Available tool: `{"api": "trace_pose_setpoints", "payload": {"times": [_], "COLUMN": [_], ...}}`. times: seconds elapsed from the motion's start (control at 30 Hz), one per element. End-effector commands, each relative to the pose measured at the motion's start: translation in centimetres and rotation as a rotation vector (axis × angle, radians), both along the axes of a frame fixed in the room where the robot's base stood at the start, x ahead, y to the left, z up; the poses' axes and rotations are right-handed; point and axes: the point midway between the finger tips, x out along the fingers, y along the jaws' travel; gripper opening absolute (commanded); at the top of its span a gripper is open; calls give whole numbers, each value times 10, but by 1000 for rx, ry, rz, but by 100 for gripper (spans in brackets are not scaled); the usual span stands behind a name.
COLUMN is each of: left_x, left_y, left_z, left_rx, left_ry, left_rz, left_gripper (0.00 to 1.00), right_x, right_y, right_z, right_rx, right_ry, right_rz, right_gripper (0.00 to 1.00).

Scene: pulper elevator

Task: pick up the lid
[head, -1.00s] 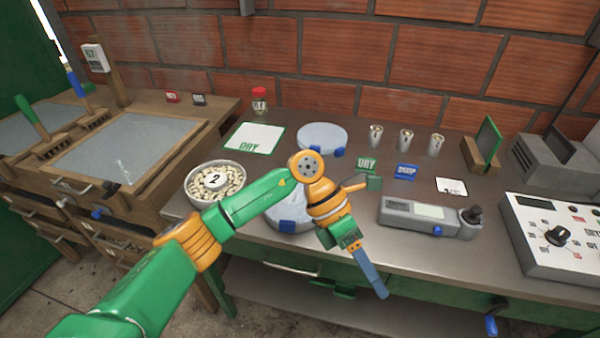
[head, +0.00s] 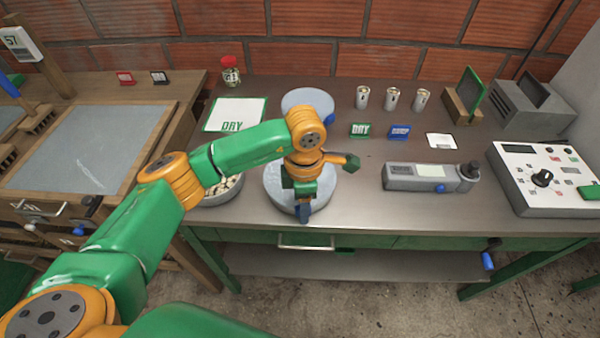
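Two round grey pieces with blue tabs look like lids; I cannot tell which one the task means. The front round piece (head: 275,190) lies on the metal table near its front edge, partly hidden by my arm. The back round piece (head: 303,101) lies behind it, with its blue tab on the right. My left gripper (head: 304,212) points down over the right front of the front piece. My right gripper is out of view.
A bowl of beans (head: 222,194) stands just left, partly behind my arm. A DRY mat (head: 236,113), small signs (head: 360,130), several cups (head: 392,98) and a grey meter (head: 425,178) surround the area.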

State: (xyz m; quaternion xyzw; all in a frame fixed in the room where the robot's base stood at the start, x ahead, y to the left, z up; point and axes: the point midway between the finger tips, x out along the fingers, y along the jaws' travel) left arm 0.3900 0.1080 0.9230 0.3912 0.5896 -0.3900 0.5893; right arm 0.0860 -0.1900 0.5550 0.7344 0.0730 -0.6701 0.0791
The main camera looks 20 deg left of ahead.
Motion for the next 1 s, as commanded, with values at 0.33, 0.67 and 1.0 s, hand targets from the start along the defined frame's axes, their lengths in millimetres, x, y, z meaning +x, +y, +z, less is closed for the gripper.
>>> {"api": "trace_pose_setpoints", "payload": {"times": [0.33, 0.67, 1.0], "left_x": [0, 0, 0], "left_y": [0, 0, 0], "left_z": [-1, -1, -1], "left_rx": [-1, -1, -1], "left_ry": [1, 1, 1], "left_rz": [0, 0, 0], "left_gripper": [9, 0, 0], "right_x": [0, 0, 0], "right_y": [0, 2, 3], "right_z": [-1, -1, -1], "right_rx": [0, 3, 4], "right_ry": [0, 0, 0], "right_rz": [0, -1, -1], "right_gripper": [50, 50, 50]}}
